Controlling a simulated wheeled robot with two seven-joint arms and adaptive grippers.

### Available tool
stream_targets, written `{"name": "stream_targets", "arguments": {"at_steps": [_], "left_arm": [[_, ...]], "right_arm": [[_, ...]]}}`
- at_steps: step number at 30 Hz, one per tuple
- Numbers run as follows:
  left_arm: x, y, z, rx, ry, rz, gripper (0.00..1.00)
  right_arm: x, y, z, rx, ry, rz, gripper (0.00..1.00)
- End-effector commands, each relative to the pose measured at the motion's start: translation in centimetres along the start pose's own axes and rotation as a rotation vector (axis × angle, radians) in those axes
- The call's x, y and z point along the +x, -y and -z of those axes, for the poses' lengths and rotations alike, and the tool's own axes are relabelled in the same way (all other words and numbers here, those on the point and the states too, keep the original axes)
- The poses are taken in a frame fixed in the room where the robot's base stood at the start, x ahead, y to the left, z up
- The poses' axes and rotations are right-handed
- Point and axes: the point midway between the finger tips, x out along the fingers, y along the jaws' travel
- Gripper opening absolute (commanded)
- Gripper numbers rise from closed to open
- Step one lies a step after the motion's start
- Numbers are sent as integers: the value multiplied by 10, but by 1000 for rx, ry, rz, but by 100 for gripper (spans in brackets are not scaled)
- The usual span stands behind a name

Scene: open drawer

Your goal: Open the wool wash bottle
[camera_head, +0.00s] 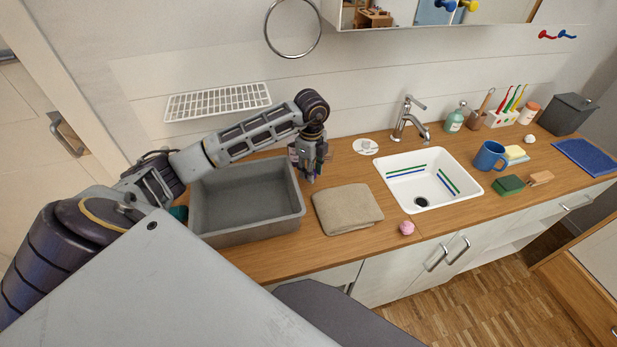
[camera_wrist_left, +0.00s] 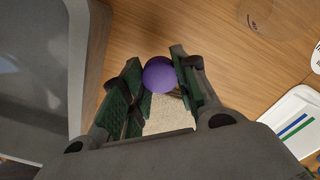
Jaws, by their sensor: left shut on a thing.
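My left gripper (camera_head: 309,174) points down just right of the grey basin in the head view. In the left wrist view its green-padded fingers (camera_wrist_left: 154,88) are closed around a round purple top (camera_wrist_left: 159,74), which looks like the cap of the wool wash bottle. The rest of the bottle is hidden by the gripper, so I cannot tell whether the cap is loose. My right gripper is not in view.
A grey basin (camera_head: 203,228) stands left of the gripper, very close. A folded beige cloth (camera_head: 347,208) lies in front, with a pink ball (camera_head: 406,228) to its right. The white sink (camera_head: 405,160) and faucet (camera_head: 405,118) are farther right. A wire rack (camera_head: 218,101) is on the wall behind.

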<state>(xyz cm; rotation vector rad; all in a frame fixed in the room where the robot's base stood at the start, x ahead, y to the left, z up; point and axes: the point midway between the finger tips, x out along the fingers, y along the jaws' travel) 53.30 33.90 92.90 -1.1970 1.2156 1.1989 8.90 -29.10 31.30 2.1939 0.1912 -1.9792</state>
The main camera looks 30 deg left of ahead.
Motion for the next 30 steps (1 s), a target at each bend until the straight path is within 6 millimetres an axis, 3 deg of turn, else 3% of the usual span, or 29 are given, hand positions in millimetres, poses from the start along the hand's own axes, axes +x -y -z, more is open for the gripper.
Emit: {"name": "stream_targets", "arguments": {"at_steps": [4,16,30], "left_arm": [[10,0,0,1,-1,-1,1],[14,0,0,0,-1,-1,1],[49,0,0,0,0,1,1]], "right_arm": [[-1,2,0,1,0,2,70],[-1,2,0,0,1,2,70],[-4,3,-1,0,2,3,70]]}}
